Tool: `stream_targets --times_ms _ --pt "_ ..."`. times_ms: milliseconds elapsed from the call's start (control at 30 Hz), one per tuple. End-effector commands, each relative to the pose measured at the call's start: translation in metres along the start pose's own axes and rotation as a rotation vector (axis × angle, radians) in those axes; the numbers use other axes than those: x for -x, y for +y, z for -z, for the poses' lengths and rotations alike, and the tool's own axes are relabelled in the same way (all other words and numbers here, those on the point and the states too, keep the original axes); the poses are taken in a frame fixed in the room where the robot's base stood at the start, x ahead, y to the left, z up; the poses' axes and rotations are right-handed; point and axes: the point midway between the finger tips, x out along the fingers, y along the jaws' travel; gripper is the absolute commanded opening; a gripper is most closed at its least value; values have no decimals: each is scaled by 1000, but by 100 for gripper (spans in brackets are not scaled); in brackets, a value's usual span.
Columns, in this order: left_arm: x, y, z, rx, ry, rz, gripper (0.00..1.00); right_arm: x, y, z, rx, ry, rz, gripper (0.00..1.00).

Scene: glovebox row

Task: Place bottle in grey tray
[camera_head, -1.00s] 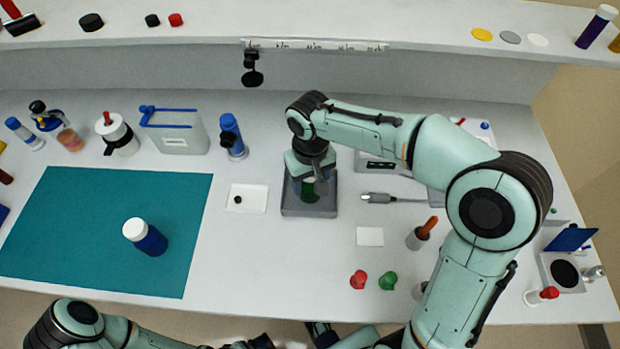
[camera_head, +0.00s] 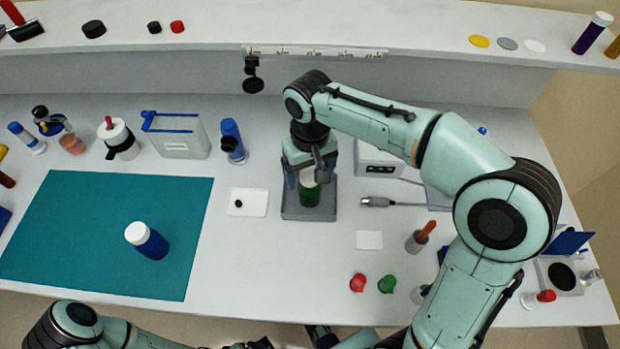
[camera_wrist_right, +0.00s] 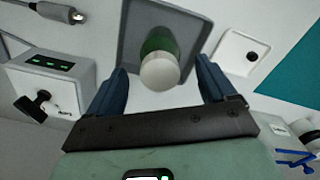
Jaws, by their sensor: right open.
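A green bottle with a white cap (camera_head: 311,193) stands upright in the grey tray (camera_head: 308,215). In the right wrist view, the white cap (camera_wrist_right: 160,72) lies between my fingers, with the grey tray (camera_wrist_right: 134,32) around the bottle's base. My right gripper (camera_head: 308,172) is open, just above and behind the bottle in the head view, and it partly hides the tray's back. Its blue fingers (camera_wrist_right: 162,84) are apart from the cap on both sides.
A blue bottle with a white cap (camera_head: 148,240) stands on the teal mat (camera_head: 80,220). A white square with a black dot (camera_head: 247,202) lies left of the tray. A white device with a display (camera_head: 379,158) is at its right. Red (camera_head: 358,283) and green (camera_head: 387,284) pieces lie in front.

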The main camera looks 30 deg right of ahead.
Motion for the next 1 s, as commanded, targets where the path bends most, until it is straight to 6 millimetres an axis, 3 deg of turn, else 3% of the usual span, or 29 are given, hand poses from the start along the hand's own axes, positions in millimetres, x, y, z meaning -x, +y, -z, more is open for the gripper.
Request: stream_targets --times_ms 100,333,1000 --pt "7 3 0 -1 2 -1 92 29 0 1 0 4 1 84" --pt "13 5 1 -2 4 -2 92 61 0 0 0 2 1 84" --pt "13 5 1 -2 5 -2 92 66 0 0 0 -1 0 84"
